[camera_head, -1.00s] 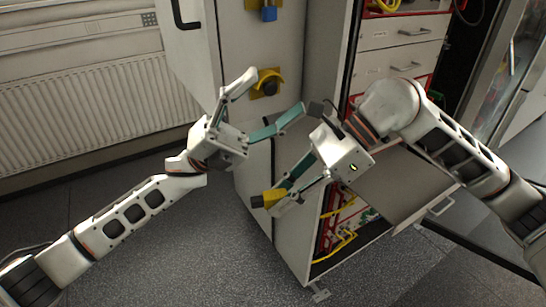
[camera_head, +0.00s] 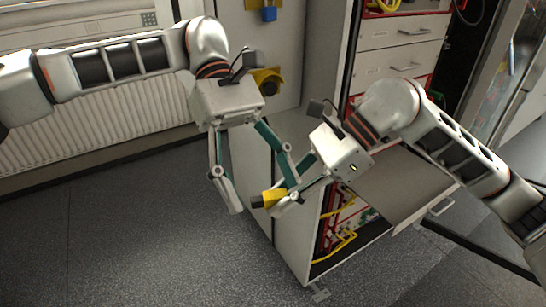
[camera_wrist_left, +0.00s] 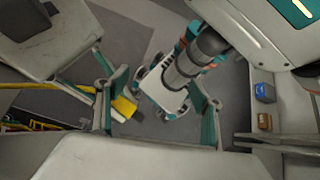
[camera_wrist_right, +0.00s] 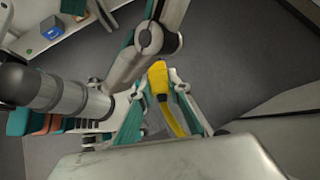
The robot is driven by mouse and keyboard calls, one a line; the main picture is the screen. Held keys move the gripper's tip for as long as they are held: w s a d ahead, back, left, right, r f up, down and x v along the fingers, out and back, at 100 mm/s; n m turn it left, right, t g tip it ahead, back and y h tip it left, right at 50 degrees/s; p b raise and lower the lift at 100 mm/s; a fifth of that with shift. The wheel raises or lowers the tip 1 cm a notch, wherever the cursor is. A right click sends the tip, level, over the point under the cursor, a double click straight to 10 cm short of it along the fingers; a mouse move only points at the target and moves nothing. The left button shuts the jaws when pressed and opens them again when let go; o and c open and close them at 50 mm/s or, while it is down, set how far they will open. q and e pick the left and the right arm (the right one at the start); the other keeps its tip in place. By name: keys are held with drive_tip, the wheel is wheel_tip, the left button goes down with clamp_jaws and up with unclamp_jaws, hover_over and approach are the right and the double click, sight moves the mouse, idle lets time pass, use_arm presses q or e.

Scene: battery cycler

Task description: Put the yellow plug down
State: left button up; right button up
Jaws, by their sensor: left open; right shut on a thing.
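The yellow plug (camera_head: 269,198) is held in the air by my right gripper (camera_head: 288,190), in front of the cabinet's side. In the right wrist view the yellow plug (camera_wrist_right: 159,80) sits between my right gripper's closed fingers (camera_wrist_right: 163,98), and a yellow length runs from it toward the palm. My left gripper (camera_head: 262,197) is open, pointing down, with its fingers spread near the plug. In the left wrist view the plug (camera_wrist_left: 123,107) lies near the left finger, inside the spread of my left gripper (camera_wrist_left: 157,100); I cannot tell whether they touch.
A radiator (camera_head: 90,135) is at left; the floor in front is free.

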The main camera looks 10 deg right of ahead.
sight(272, 195)
drive_tip(key=shift+s+a, duration=0.1)
drive_tip(key=shift+s, duration=0.05)
use_arm(q)
drive_tip(key=w+m+t+y, duration=0.1)
drive_tip(key=m+t, duration=0.1)
drive_tip(key=w+d+m+t+y, duration=0.1)
drive_tip(key=t, duration=0.2)
drive_tip(key=w+m+t+y, duration=0.1)
drive_tip(key=m+t+y, duration=0.1)
drive_tip(key=t, duration=0.1)
drive_tip(key=shift+w+d+r+m, duration=0.1)
drive_tip(key=shift+d+r+m, duration=0.1)
drive_tip(key=shift+d+m, duration=0.15)
drive_tip(key=shift+w+d+r+t, duration=0.25)
drive_tip(key=shift+w+t, duration=0.1)
drive_tip(key=shift+t, duration=0.25)
drive_tip(key=shift+w+f, duration=0.1)
drive_tip(key=shift+f, duration=3.55)
drive_tip(key=shift+c, duration=0.4)
drive_tip(key=c, duration=1.1)
use_arm(e)
drive_tip(key=o, duration=1)
